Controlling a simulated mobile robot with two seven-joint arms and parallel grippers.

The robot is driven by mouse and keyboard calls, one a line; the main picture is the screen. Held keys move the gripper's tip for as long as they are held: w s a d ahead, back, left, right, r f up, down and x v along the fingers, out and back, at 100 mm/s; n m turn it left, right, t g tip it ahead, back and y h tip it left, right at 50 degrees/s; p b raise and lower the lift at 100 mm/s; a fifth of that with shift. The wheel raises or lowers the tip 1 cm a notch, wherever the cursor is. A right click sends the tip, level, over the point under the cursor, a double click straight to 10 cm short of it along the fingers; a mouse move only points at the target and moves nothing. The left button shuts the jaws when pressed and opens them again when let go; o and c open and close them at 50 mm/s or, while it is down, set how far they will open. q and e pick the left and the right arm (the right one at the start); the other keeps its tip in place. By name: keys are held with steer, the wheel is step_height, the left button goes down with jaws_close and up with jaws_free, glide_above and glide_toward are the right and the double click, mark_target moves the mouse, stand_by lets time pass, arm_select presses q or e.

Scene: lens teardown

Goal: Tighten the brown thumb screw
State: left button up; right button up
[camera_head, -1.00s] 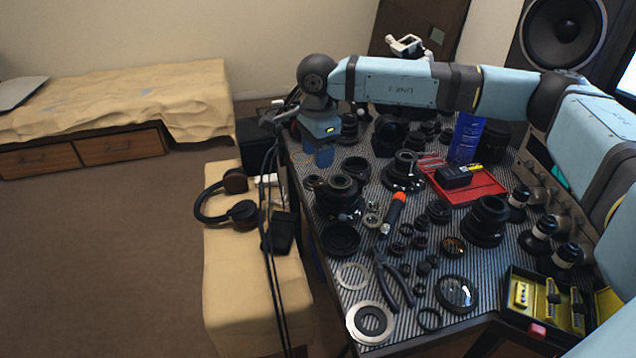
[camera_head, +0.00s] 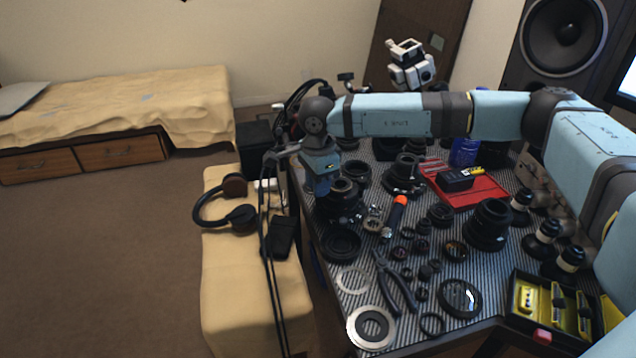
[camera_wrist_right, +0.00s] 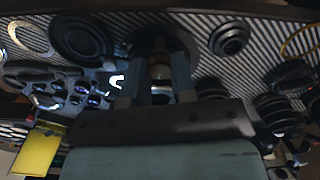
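My right gripper (camera_head: 321,186) points down at the left edge of the striped table, over a black lens assembly (camera_head: 343,205). In the right wrist view its two fingers (camera_wrist_right: 160,84) stand apart, with a small brownish round piece (camera_wrist_right: 160,68), which looks like the brown thumb screw, in the gap between their tips. I cannot tell whether either finger touches it. A dark round lens part lies behind that piece. In the head view the screw is hidden by the gripper and the lens parts. My left gripper is not in view.
The striped table is crowded with lens barrels and rings. Pliers (camera_head: 394,285), an orange-tipped tool (camera_head: 394,217) and a red tray (camera_head: 470,190) lie to the right. A bench with headphones (camera_head: 238,217) stands left of the table, with dark cables hanging near the gripper.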

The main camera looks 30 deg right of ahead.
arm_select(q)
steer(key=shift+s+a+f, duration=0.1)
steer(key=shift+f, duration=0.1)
arm_select(e)
jaws_close()
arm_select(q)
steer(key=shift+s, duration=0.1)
arm_select(e)
steer(key=shift+m, duration=0.3)
steer(key=m+p, duration=0.1)
steer(key=m, duration=0.1)
steer(key=shift+m, duration=0.3)
steer(key=shift+m+p, duration=0.4)
steer(key=shift+m, duration=1)
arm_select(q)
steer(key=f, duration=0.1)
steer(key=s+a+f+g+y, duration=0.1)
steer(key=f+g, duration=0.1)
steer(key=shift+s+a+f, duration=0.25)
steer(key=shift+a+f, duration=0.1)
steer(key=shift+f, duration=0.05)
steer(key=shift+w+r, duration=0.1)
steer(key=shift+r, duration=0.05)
arm_select(e)
steer(key=o, duration=0.8)
jaws_free()
